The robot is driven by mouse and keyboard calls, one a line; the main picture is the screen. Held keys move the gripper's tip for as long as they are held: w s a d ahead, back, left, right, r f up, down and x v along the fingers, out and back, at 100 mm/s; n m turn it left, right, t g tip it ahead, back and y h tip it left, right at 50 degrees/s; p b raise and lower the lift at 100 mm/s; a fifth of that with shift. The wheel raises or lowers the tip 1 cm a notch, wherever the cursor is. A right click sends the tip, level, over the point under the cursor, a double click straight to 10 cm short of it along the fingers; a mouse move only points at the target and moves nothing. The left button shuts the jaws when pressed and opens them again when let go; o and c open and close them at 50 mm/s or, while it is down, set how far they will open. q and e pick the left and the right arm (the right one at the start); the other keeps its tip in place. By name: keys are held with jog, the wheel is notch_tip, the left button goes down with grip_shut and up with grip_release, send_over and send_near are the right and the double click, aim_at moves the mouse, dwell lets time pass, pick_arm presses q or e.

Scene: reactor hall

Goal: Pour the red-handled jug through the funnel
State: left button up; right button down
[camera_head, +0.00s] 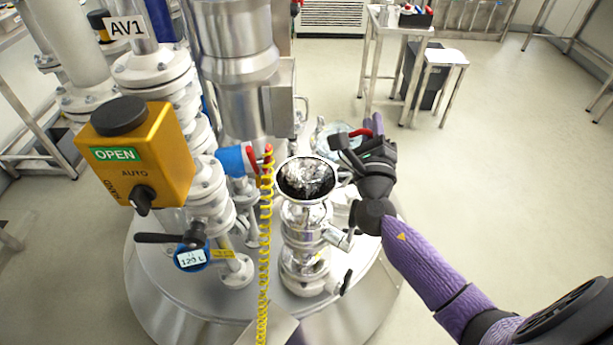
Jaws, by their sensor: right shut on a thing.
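The steel funnel (307,181) stands upright on a polished valve stack on the vessel lid, its wide round mouth open upward. Its inside looks dark and shiny. A clear jug (332,137) with a red handle shows just behind the funnel's right rim. My right gripper (357,154) is shut on the jug at its handle side and hides part of it. The jug's tilt and contents are hard to tell, and no stream is visible. My left gripper is not in view.
A yellow coiled hose (265,245) hangs just left of the funnel. A yellow OPEN/AUTO box (137,152), flanged pipes (160,75) and a steel column (238,60) crowd the left. A steel table (398,28) stands behind. The floor at right is clear.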

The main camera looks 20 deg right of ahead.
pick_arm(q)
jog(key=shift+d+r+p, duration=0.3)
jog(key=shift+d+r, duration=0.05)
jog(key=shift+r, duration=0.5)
pick_arm(e)
jog(key=s+d+f+m+g, duration=0.2)
jog(key=d+f+m+g, duration=0.1)
jog(key=d+m, duration=0.5)
jog(key=f+m, duration=0.1)
jog(key=m, duration=0.2)
jog(key=shift+s+g, duration=0.25)
jog(key=shift+g, duration=0.05)
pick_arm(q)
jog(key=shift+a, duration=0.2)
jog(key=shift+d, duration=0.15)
pick_arm(e)
jog(key=shift+a, duration=0.1)
